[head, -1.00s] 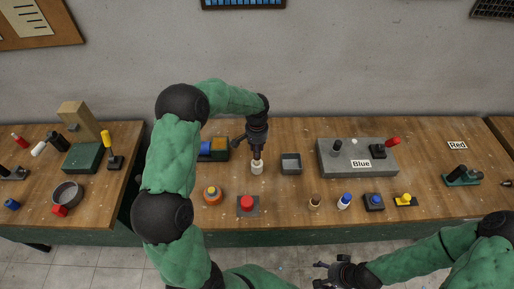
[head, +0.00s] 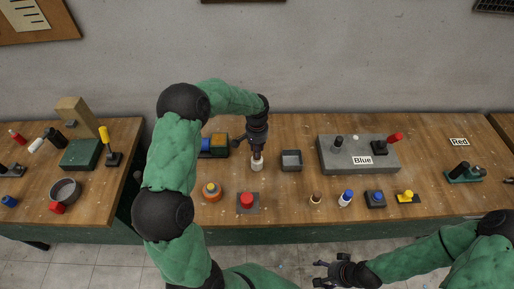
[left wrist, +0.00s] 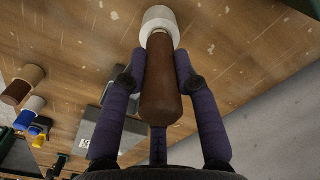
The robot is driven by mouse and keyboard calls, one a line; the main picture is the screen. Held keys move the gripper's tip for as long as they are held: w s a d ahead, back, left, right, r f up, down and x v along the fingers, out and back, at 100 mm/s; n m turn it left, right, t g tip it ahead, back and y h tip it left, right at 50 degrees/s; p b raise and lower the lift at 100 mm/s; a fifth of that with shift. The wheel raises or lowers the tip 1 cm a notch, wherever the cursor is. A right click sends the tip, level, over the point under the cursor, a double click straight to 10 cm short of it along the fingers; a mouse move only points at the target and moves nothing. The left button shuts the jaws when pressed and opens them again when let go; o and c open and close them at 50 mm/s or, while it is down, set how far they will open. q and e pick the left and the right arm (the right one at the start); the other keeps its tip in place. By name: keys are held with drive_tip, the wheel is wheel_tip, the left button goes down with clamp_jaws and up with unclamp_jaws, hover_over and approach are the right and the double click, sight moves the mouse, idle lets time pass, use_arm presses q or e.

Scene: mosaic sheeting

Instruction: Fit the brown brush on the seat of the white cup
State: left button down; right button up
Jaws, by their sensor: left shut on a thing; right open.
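The brown brush (left wrist: 160,85) stands out between the fingers of my left gripper (left wrist: 162,66) in the left wrist view; they are shut on it. The white cup (head: 257,163) stands on the table under my left gripper (head: 257,147) in the head view. The cup also shows in the left wrist view (left wrist: 158,20), at the brush's far end. The brush lines up with the cup and its end meets or enters the cup's opening; how deep it sits is hidden. My right gripper (head: 333,272) is open and empty in front of the table.
A small grey tray (head: 291,161) is right of the cup, and a grey block labelled Blue (head: 345,168) is further right. A brown-topped piece (head: 316,198) and a blue-topped piece (head: 346,197) stand front right.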

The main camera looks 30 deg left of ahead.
use_arm(q)
drive_tip(key=shift+f+b, duration=0.5)
drive_tip(key=shift+f, duration=0.3)
drive_tip(key=c, duration=0.9)
unclamp_jaws()
drive_tip(key=shift+r, duration=0.1)
wheel_tip(320, 180, up, 12)
drive_tip(key=shift+f, duration=0.1)
